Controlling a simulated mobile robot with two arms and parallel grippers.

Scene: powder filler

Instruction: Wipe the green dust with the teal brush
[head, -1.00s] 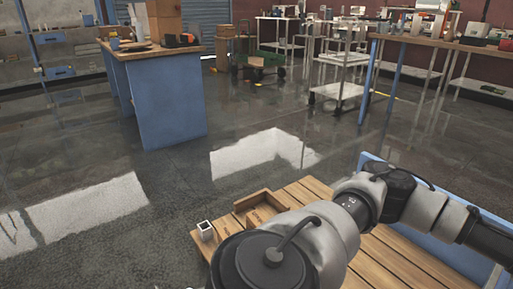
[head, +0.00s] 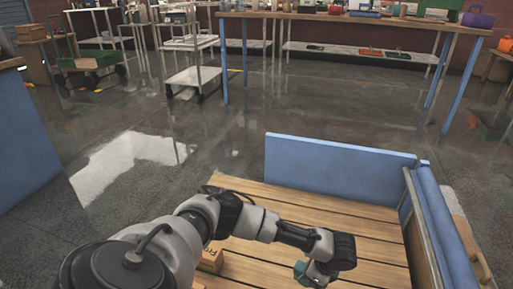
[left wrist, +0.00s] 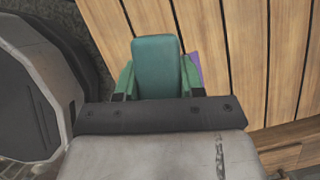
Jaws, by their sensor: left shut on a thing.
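My left gripper (left wrist: 157,82) is shut on a teal block-like piece, the teal brush (left wrist: 156,62), which sits between its two green fingers in the left wrist view. The brush's bristles are hidden. In the head view, my left arm reaches over the slatted wooden table (head: 290,207), and a small teal bit of the gripper or brush shows at its end, low in the picture. I cannot tell whether the brush touches the wood. No green dust can be made out. My right gripper is in neither view.
A blue panel (head: 345,157) stands along the table's far edge, and another blue panel (head: 447,220) lines its right side. A wooden box (head: 211,259) is partly hidden behind my arm. A purple patch (left wrist: 196,67) shows beside the brush. The middle slats look clear.

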